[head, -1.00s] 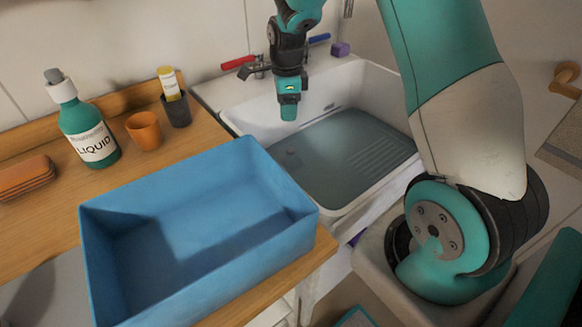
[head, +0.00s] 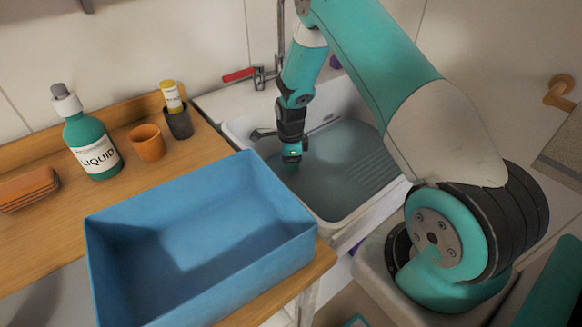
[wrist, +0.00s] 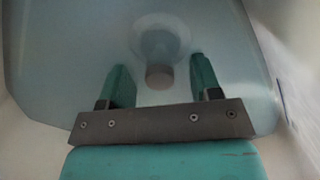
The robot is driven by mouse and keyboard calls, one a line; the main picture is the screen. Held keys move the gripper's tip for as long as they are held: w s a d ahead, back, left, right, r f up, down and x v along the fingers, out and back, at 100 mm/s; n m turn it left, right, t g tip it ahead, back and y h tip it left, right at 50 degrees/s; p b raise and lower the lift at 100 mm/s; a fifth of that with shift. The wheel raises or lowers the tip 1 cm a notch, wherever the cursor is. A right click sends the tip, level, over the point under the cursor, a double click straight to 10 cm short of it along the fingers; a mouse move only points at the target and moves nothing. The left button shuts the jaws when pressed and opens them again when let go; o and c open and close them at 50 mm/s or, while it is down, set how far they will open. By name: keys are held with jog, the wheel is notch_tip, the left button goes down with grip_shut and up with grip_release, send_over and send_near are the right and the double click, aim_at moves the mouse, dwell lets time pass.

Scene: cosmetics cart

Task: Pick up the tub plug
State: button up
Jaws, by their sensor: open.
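In the wrist view a small brownish round piece (wrist: 159,76), probably the tub plug, shows between my fingers. A paler round shape (wrist: 160,42) lies just above it in the picture; I cannot tell if the two are joined. My gripper (wrist: 158,64) is open, with one finger on each side of the brownish piece and no clear contact. In the head view my gripper (head: 292,166) points down into the sink (head: 348,215), at or close to the grey-blue water (head: 345,160). The plug cannot be made out there.
Sink walls surround my gripper. A tap with a red handle (head: 239,75) stands behind it. A blue bin (head: 205,285) sits on the wooden counter (head: 50,235) at left. A green bottle (head: 92,148), orange cup (head: 147,143) and dark holder (head: 180,122) stand behind the bin.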

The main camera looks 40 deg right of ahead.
notch_tip(320, 180, down, 2)
jog(key=shift+f, duration=0.1)
jog(key=shift+c, duration=0.2)
jog(key=c, duration=1)
jog(key=shift+o, duration=0.2)
